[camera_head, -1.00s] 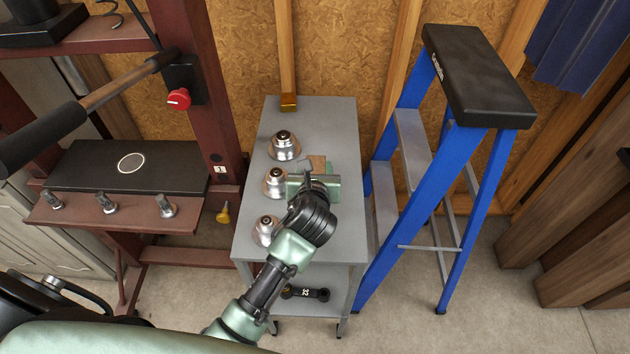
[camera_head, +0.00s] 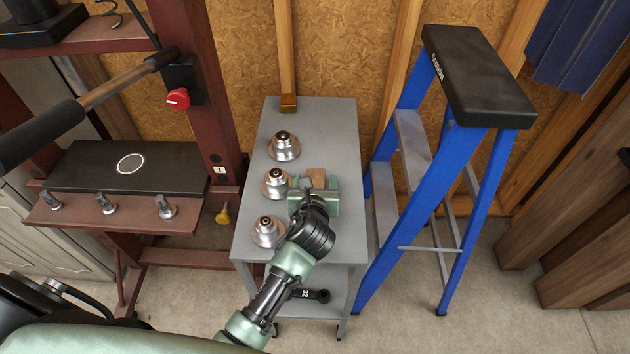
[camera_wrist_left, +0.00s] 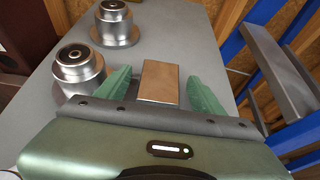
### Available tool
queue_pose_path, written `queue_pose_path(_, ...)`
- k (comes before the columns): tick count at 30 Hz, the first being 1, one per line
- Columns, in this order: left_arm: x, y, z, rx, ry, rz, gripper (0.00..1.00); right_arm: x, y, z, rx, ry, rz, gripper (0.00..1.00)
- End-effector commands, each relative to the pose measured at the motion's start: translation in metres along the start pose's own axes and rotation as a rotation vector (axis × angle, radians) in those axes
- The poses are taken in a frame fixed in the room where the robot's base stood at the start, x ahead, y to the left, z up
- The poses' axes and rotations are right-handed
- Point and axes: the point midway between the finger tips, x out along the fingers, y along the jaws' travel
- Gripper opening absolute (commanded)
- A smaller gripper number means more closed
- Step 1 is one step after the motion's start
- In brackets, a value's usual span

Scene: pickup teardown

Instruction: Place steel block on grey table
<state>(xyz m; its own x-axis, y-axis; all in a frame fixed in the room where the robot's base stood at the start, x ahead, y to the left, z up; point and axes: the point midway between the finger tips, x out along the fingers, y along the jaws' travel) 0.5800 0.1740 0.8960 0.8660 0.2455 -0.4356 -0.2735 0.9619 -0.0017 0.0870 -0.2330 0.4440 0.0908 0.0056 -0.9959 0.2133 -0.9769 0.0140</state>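The steel block (camera_head: 317,176) shows as a small brownish-tinted rectangle over the right half of the grey table (camera_head: 318,118). In the left wrist view, the block (camera_wrist_left: 159,83) stands between the green fingers of my left gripper (camera_wrist_left: 162,92). The fingers are open, with a gap on each side of the block. In the head view, my left gripper (camera_head: 316,192) is low over the table, around the block. The block's lower part is hidden by the gripper, so I cannot clearly see its contact with the table. My right gripper is not in view.
Three round metal parts stand in a row left of the gripper: back (camera_head: 284,147), middle (camera_head: 276,184) and front (camera_head: 268,232). A blue stepladder (camera_head: 405,200) is close on the right, a dark red press frame (camera_head: 200,90) on the left.

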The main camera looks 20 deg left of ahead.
Motion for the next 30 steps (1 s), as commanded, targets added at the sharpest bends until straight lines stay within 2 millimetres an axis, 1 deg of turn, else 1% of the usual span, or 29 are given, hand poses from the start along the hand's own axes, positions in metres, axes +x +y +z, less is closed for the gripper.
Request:
queue_pose_path(8, -0.001, 0.0, 0.001, 0.0, 0.0, 0.0, 0.67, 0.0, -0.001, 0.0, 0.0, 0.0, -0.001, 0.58)
queue_pose_path(11, -0.007, 0.0, 0.002, 0.001, -0.001, 0.0, 0.67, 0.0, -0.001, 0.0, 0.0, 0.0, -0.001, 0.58)
queue_pose_path(14, -0.022, 0.0, 0.002, 0.001, 0.0, -0.001, 0.67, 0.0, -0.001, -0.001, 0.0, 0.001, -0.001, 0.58)
queue_pose_path(21, -0.075, 0.0, 0.001, 0.0, 0.0, -0.002, 0.67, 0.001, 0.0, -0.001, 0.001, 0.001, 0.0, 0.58)
queue_pose_path(24, -0.094, 0.0, 0.002, -0.001, 0.0, -0.001, 0.67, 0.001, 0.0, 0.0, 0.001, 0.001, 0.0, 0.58)
queue_pose_path(27, -0.108, 0.0, 0.001, 0.001, 0.0, 0.0, 0.67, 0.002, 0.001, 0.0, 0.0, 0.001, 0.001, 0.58)
queue_pose_path(30, -0.117, 0.0, 0.002, 0.0, 0.0, 0.0, 0.67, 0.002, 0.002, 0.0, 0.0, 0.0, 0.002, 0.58)
